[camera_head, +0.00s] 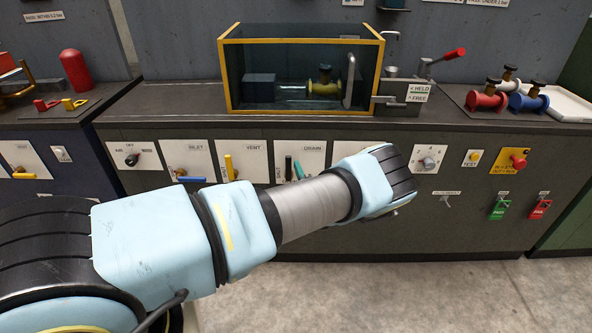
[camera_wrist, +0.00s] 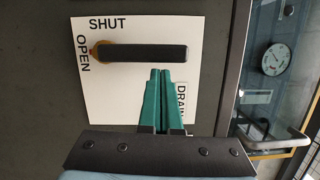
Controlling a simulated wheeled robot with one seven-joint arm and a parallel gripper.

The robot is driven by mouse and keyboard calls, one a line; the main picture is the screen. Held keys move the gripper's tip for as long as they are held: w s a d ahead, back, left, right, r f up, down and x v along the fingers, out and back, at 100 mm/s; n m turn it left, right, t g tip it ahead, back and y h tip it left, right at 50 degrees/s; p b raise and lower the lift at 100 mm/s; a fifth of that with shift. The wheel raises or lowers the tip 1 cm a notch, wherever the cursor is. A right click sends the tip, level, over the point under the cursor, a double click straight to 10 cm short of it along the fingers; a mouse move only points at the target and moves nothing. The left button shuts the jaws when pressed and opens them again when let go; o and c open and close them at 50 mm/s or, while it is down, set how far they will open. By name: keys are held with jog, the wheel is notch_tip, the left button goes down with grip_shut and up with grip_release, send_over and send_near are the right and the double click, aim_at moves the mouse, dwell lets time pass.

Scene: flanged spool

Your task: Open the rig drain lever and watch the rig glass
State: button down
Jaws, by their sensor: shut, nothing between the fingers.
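The drain lever (camera_wrist: 145,53) is a black bar on a brass-coloured pivot, on a white plate (camera_wrist: 212,38) marked SHUT, OPEN and DRAIN. In the wrist view it lies level, below the word SHUT, its free end pointing right, away from OPEN. It also shows upright in the head view (camera_head: 289,168). My gripper (camera_wrist: 160,72) has teal fingers, shut and empty, tips at the lever's lower edge; contact is unclear. It also shows in the head view (camera_head: 297,168). The yellow-framed glass tank (camera_head: 232,75) stands above, holding a clear tube (camera_head: 292,91) and brass fitting.
Left of the drain plate are the INLET lever (camera_head: 188,179) and VENT lever (camera_head: 229,167). A red-handled lever (camera_head: 447,56) and a HELD/FREE sign (camera_head: 418,93) stand right of the tank. A round gauge (camera_wrist: 275,58) shows in the wrist view. My arm crosses the lower panel.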

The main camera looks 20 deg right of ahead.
jog(key=s+d+b, duration=0.1)
jog(key=s+b, duration=0.2)
jog(key=s, duration=0.8)
jog(key=shift+s, duration=0.15)
jog(key=shift+d, duration=0.1)
